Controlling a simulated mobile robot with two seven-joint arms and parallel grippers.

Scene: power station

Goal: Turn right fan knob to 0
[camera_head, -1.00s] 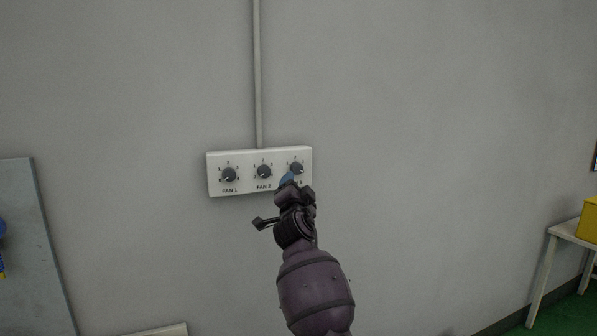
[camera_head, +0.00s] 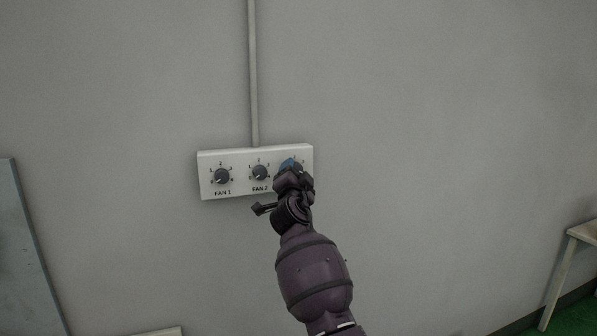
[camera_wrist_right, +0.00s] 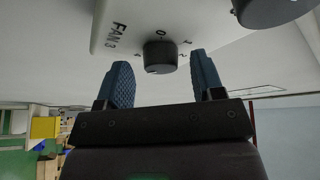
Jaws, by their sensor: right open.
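A white wall panel (camera_head: 240,164) carries three dark round knobs in a row. The left knob (camera_head: 222,176) is labelled FAN 1 and the middle knob (camera_head: 260,173) FAN 2. My right gripper (camera_head: 290,165) is in front of the right knob and hides most of it and its label. In the right wrist view, the FAN 3 knob (camera_wrist_right: 160,58) sits in the gap between the open blue fingertips, with space on both sides. A 0 mark shows on the panel beside it. My left gripper is in neither view.
A grey conduit (camera_head: 253,80) runs up the wall from the panel. A grey board (camera_head: 25,250) is at the left and a white table (camera_head: 580,235) at the right edge. The wall around the panel is clear. A neighbouring knob (camera_wrist_right: 272,8) is close by in the wrist view.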

